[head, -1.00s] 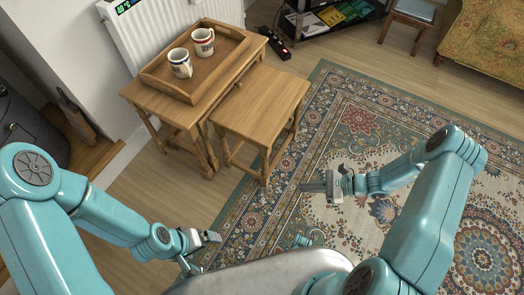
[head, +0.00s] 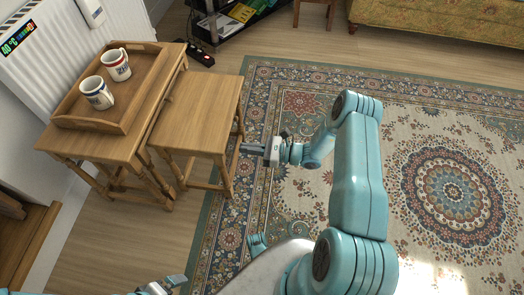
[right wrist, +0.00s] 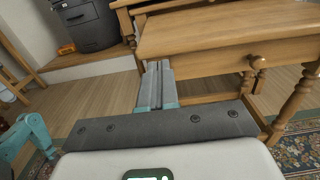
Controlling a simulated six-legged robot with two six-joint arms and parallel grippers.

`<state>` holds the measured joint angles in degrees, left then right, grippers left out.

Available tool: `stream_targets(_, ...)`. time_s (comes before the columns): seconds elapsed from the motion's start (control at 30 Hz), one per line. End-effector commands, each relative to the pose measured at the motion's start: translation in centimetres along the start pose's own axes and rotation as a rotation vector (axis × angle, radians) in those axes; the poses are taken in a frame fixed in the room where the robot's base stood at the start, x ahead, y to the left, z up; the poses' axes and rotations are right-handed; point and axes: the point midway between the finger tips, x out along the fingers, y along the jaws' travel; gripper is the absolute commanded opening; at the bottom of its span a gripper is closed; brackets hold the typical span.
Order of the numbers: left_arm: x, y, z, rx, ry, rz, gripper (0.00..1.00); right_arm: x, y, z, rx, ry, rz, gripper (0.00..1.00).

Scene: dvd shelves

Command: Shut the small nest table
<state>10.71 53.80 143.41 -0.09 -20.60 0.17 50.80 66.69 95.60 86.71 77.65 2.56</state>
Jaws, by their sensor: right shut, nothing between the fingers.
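The small nest table (head: 203,118) stands on the right side of the larger nest table (head: 105,150), pulled out from it. In the right wrist view the small table's top (right wrist: 225,32) fills the upper right, with a front panel and round knob (right wrist: 257,62) below it. My right gripper (head: 246,149) is shut and empty, just right of the small table's outer edge. Its closed fingers (right wrist: 156,85) overlap the table's left part in the right wrist view; contact cannot be told. My left gripper (head: 172,284) is partly cut off at the bottom left edge.
A wooden tray (head: 110,111) with two mugs (head: 106,77) rests on the larger table. A radiator (head: 60,52) is behind it. A power strip (head: 201,55) lies beyond the tables. A patterned rug (head: 425,130) covers open floor to the right.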

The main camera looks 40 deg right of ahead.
Motion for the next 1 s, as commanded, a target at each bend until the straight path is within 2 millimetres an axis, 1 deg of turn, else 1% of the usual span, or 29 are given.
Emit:
stream_targets(0.03,0.5,-0.2,-0.1,-0.002,0.002,0.000,1.00,1.1,0.1,-0.2,-0.001,0.000,0.004,0.00)
stream_targets(0.1,0.7,-0.3,-0.2,-0.004,0.004,0.000,1.00,2.2,0.1,-0.2,0.000,0.000,0.004,0.00)
stream_targets(0.2,0.9,-0.5,-0.3,-0.006,0.007,-0.001,1.00,3.5,0.1,-0.1,0.000,0.000,0.004,0.00)
stream_targets(0.3,1.0,-0.5,-0.3,-0.008,0.008,-0.001,1.00,4.2,0.1,-0.1,0.000,0.000,0.004,0.00)
stream_targets(0.43,1.0,-0.5,-0.3,-0.008,0.008,-0.001,1.00,4.6,0.1,0.0,0.000,0.001,0.004,0.00)
stream_targets(1.0,0.9,-0.5,-0.3,-0.007,0.007,-0.001,1.00,4.7,0.1,0.0,0.000,0.001,0.004,0.00)
